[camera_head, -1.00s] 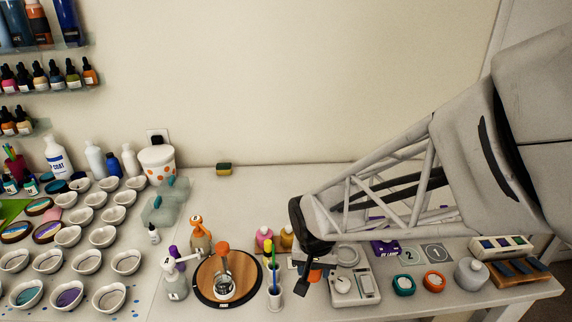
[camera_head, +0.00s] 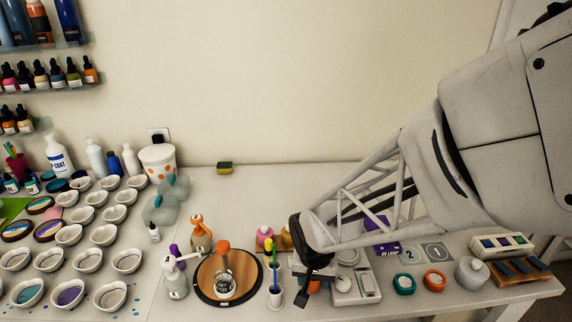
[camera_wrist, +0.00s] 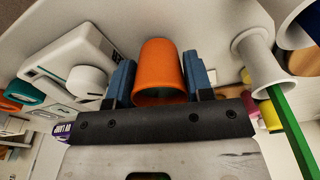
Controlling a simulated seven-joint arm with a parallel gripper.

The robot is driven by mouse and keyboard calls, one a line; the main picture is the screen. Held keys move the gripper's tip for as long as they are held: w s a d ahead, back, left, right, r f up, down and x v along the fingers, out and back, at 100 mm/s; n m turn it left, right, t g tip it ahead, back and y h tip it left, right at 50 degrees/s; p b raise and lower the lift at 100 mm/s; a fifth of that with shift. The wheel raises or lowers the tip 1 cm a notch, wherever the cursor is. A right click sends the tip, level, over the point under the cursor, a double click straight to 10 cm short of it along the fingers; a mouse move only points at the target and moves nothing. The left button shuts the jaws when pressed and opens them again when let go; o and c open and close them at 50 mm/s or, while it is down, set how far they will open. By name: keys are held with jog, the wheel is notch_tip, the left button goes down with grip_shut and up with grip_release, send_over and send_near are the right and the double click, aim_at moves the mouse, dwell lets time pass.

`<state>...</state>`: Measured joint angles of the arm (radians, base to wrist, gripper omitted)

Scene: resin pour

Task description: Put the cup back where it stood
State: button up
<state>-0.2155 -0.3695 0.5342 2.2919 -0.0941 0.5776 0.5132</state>
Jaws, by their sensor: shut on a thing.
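The orange cup (camera_wrist: 158,72) is between the two blue fingers of my gripper (camera_wrist: 160,80) in the wrist view, with a finger against each side. My gripper is shut on it. In the head view my gripper (camera_head: 306,286) is at the front of the table, between the cup of brushes and the white scale. There only a small orange part of the cup (camera_head: 314,286) shows beside the dark wrist, which hides the rest. I cannot tell whether the cup's base touches the table.
A white holder with coloured sticks (camera_head: 274,296) stands close left of my gripper, and the white scale (camera_head: 355,288) close right. A round wooden board (camera_head: 203,288) is further left. Teal (camera_head: 404,283) and orange (camera_head: 434,281) rings lie right.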

jog(key=shift+f, duration=0.55)
dwell(0.4)
jog(key=o, duration=1)
jog(key=shift+o, duration=0.2)
jog(key=shift+r, duration=3.5)
